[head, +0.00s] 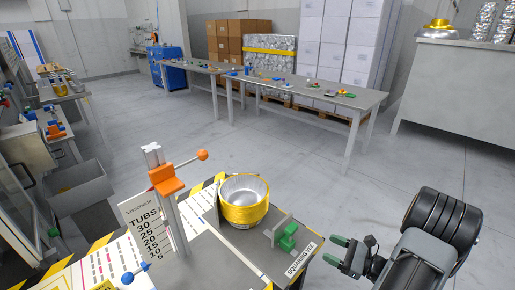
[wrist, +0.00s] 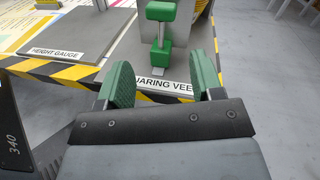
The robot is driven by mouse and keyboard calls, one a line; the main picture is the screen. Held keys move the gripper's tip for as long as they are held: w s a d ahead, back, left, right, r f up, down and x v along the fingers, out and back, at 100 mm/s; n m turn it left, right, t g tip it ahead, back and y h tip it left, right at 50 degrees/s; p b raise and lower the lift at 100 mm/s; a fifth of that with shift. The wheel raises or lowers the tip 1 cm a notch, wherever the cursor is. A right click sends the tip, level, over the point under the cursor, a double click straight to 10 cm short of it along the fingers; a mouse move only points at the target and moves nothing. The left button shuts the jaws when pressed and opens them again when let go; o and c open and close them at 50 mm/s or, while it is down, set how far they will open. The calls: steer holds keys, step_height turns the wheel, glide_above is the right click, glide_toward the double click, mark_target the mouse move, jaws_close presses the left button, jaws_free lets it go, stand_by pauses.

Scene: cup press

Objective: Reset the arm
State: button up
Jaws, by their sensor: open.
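My gripper (head: 342,256) is at the lower right in the head view, just off the right corner of the work table. Its two green fingers are spread apart with nothing between them, as the wrist view (wrist: 163,88) also shows. My arm runs back from it to the lower right edge. In the wrist view, a green clamp handle (wrist: 160,32) stands just beyond the fingers, apart from them. The same green clamp (head: 287,237) sits on the squaring vee plate in the head view.
A yellow-banded metal cup (head: 244,200) stands left of the clamp. An upright post with an orange lever (head: 168,178) is further left. The table edge has yellow-black stripes (wrist: 75,72). Open grey floor (head: 330,190) lies beyond and to the right. A long table (head: 300,88) stands at the back.

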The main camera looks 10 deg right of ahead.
steer(key=s+a+f+n+g, duration=0.2)
steer(key=s+a+n+g, duration=0.2)
steer(key=g, duration=0.2)
steer(key=s+a+r+n+g+h+p, duration=0.3)
steer(key=r+n+g+h+p, duration=0.2)
steer(key=r+n+g, duration=0.25)
steer(key=a+r+n+t+h+p, duration=0.1)
steer(key=a+r+n+h+p, duration=0.1)
steer(key=r, duration=0.6)
steer(key=a+r+n+t+h+p, duration=0.2)
steer(key=a+r+n+h+p, duration=0.1)
steer(key=a+r+n+p, duration=0.2)
steer(key=w+a+r+n+t+h+p, duration=0.1)
steer(key=a+r+n+h+p, duration=0.1)
steer(key=r+n, duration=0.4)
step_height(320, 180, up, 6)
steer(key=shift+a+f+h+p, duration=0.25)
steer(key=shift+a+h+p, duration=0.15)
steer(key=shift+a+p, duration=0.4)
steer(key=shift+w+d, duration=0.1)
